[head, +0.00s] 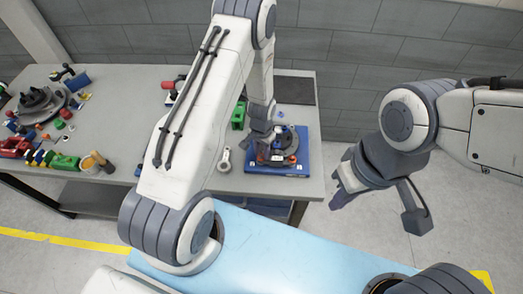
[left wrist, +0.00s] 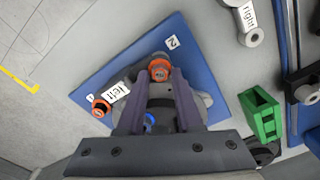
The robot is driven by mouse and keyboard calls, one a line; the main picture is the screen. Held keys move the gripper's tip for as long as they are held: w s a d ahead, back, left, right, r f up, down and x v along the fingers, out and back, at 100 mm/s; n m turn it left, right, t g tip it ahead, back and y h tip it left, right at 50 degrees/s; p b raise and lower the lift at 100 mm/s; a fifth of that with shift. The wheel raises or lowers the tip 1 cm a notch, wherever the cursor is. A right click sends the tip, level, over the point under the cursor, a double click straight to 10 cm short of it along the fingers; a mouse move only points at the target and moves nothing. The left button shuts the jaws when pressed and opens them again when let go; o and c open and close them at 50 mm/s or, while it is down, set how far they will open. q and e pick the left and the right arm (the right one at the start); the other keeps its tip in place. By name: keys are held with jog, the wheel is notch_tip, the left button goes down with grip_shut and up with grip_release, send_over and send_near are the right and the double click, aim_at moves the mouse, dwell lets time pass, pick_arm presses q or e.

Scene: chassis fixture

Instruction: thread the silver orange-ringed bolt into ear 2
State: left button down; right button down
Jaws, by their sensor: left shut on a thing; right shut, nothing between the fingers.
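In the left wrist view the orange-ringed bolt (left wrist: 159,69) is between the fingertips of my left gripper (left wrist: 159,77), which is shut on it. It is beside the label 2 (left wrist: 172,43), over the ear there. The fingers hide the shank, so I cannot tell how deep it sits. The dark round chassis (left wrist: 204,101) lies on a blue board (left wrist: 90,88). In the head view my left gripper (head: 262,136) is over that board (head: 290,171). My right gripper (head: 341,196) is shut and empty, off to the right of the table.
A link labelled left (left wrist: 118,92) lies by label 4, next to another orange ring (left wrist: 101,108). A link labelled right (left wrist: 248,20) and a green block (left wrist: 261,115) lie beside the board. Another cluttered fixture (head: 40,104) stands at the table's left.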

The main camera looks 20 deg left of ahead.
pick_arm(q)
jog(key=shift+s+d+f+m, duration=0.15)
jog(key=shift+s+f+m, duration=0.15)
jog(key=shift+s+m, duration=0.35)
jog(key=c, duration=0.5)
grip_release()
jog(key=r+p, duration=0.4)
jog(key=r, duration=0.1)
jog(key=r+p, duration=0.2)
jog(key=r, duration=0.1)
jog(key=shift+w+r, duration=0.25)
jog(key=shift+w, duration=0.1)
jog(key=shift+f, duration=0.1)
